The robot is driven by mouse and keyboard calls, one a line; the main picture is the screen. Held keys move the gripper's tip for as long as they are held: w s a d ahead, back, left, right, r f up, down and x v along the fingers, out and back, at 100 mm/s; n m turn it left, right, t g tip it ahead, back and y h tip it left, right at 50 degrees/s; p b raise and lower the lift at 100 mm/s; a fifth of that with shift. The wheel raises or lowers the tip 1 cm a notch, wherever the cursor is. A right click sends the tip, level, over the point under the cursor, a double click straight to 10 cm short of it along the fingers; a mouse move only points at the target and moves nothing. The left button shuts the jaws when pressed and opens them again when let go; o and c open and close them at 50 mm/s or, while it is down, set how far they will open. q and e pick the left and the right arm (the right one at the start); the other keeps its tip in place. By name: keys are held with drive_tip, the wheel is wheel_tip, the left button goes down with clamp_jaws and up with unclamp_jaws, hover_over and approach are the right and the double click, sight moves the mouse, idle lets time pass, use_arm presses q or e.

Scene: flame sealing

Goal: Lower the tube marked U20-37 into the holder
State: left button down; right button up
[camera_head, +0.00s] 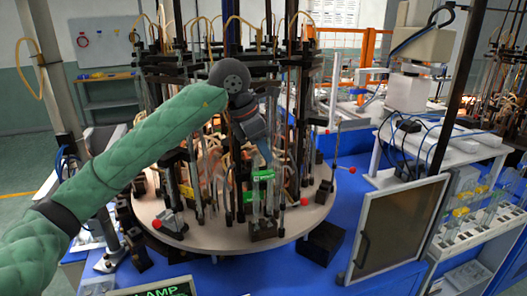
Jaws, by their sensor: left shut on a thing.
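My left arm reaches in from the left, and its gripper (264,156) points down at the front of the round turntable (180,238). It is shut on a thin clear tube (263,183) with a green label, held upright. The marking on the label is too small to read. A dark holder block (263,231) stands on the turntable's front rim below the tube. I cannot tell whether the tube's lower end touches the holder. My right gripper is out of view.
Several dark rods, hoses and clamps crowd the turntable behind and left of the gripper. Small red knobs (304,201) sit at its rim. A framed panel (398,232) stands to the right, with a rack of tubes (470,235) beyond it.

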sight(264, 173)
use_arm(q)
drive_tip(key=shift+f+b, duration=1.9)
idle(1.6)
drive_tip(key=c, duration=1.3)
unclamp_jaws()
drive_tip(key=shift+r, duration=0.15)
drive_tip(key=shift+r+p, duration=0.35)
drive_tip(key=shift+r, duration=1.8)
drive_tip(key=shift+a+r, duration=0.1)
drive_tip(key=shift+a+r, duration=0.15)
drive_tip(key=shift+r, duration=0.2)
drive_tip(key=shift+b+v, duration=1.1)
drive_tip(key=shift+v, duration=2.35)
